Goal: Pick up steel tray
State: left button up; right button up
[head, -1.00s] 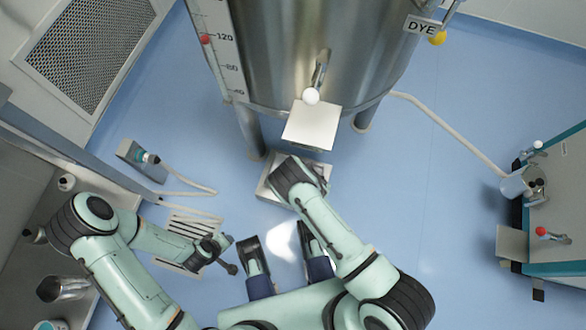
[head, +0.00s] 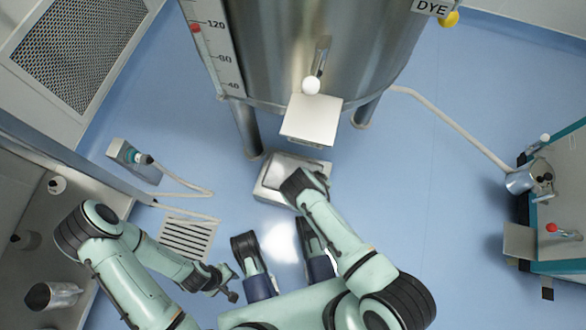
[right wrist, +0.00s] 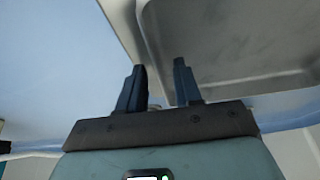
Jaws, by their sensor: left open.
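The steel tray (head: 266,186) is a shallow grey metal pan on the floor below the tank, partly covered by my right wrist in the head view. In the right wrist view the tray (right wrist: 225,45) fills the upper right, its rim running down between my fingers. My right gripper (right wrist: 158,85) has its two dark fingers apart, one on each side of that rim; contact with the rim cannot be told. In the head view its fingers are hidden behind the wrist. My left gripper (head: 231,284) is open and empty, low and left of the tray, near the floor grate.
A steel tank (head: 310,60) on legs stands behind the tray, with a pale plate (head: 311,119) jutting out above it. A floor grate (head: 187,238) and hose (head: 185,192) lie left. A teal-edged bench (head: 560,245) stands right. Floor between is clear.

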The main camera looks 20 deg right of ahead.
grip_shut()
jog(key=shift+r, duration=0.1)
dwell(1.2)
